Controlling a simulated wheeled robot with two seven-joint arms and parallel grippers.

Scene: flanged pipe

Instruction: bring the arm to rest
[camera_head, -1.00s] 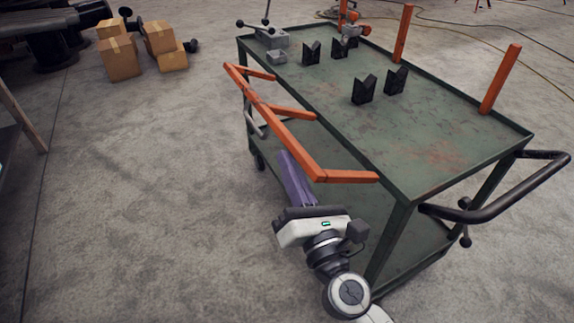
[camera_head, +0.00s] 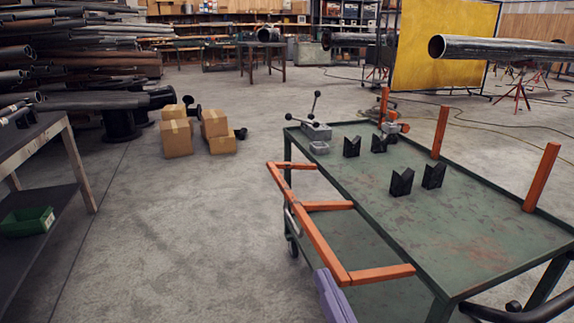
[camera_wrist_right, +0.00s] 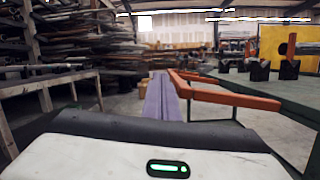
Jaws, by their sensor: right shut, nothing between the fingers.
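My right gripper (camera_head: 327,284) shows at the bottom of the head view as purple fingers, beside the near left side of the green cart (camera_head: 470,255). The rest of that arm is out of the head view. In the right wrist view the purple fingers (camera_wrist_right: 161,88) lie together, pointing forward, shut with nothing between them. They are left of the cart's orange rail (camera_wrist_right: 225,98); I cannot tell the exact gap. My left gripper is in neither view.
The cart carries several black V-blocks (camera_head: 402,181), orange posts (camera_head: 541,177) and a small vise-like tool (camera_head: 316,131). Cardboard boxes (camera_head: 177,138) stand on the floor behind. A workbench (camera_head: 30,145) is at the left. The floor between bench and cart is clear.

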